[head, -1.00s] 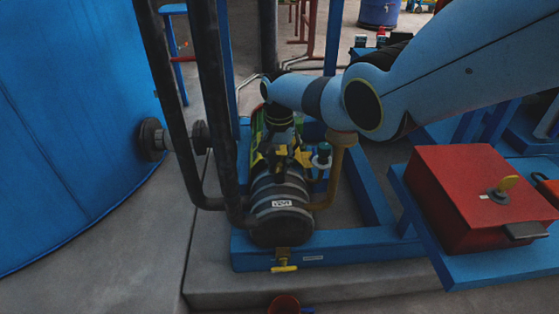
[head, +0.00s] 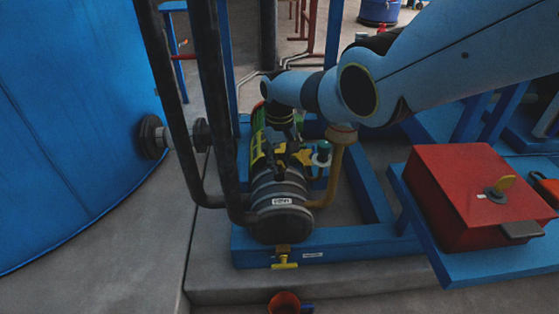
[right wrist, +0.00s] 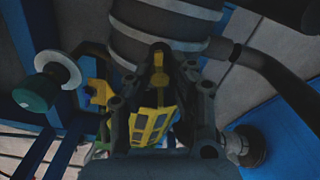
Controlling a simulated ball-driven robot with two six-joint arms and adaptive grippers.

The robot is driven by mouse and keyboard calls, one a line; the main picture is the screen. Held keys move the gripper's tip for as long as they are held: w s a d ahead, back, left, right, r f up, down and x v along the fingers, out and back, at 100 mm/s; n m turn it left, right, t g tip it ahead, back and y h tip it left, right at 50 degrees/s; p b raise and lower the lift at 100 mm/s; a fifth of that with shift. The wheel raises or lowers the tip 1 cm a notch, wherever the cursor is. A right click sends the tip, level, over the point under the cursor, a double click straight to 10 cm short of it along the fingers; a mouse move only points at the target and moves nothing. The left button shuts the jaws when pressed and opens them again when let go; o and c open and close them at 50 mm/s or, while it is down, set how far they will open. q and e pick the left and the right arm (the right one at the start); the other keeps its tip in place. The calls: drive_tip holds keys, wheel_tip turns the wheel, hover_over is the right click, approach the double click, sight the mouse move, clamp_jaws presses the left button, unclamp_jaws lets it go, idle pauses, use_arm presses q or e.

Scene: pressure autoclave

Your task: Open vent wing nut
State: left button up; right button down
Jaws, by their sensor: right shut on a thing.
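The dark ribbed pressure vessel (head: 282,205) lies on a blue frame, with a white label on its near end. My right gripper (head: 281,160) is over its top, coming down from above. In the right wrist view, my right gripper (right wrist: 159,52) has its fingertips close together beside the vessel's grey bands (right wrist: 160,20). It is shut on a small yellow part (right wrist: 158,75), apparently the vent wing nut, mostly hidden by the fingers. My left gripper is not in view.
Black vertical pipes (head: 213,100) and a large blue tank (head: 70,120) stand left of the vessel. A red box (head: 455,190) with a yellow switch is at right. A yellow-handled valve (head: 285,265) is low in front, near a red cup (head: 284,303).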

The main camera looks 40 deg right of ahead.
sight(279, 164)
idle(0.5)
drive_tip(key=c, duration=1.2)
unclamp_jaws()
drive_tip(key=shift+c, duration=0.2)
drive_tip(key=shift+o, duration=0.2)
drive_tip(key=shift+r, duration=0.1)
drive_tip(key=shift+r, duration=0.5)
wheel_tip(279, 164, up, 11)
drive_tip(key=shift+f, duration=0.1)
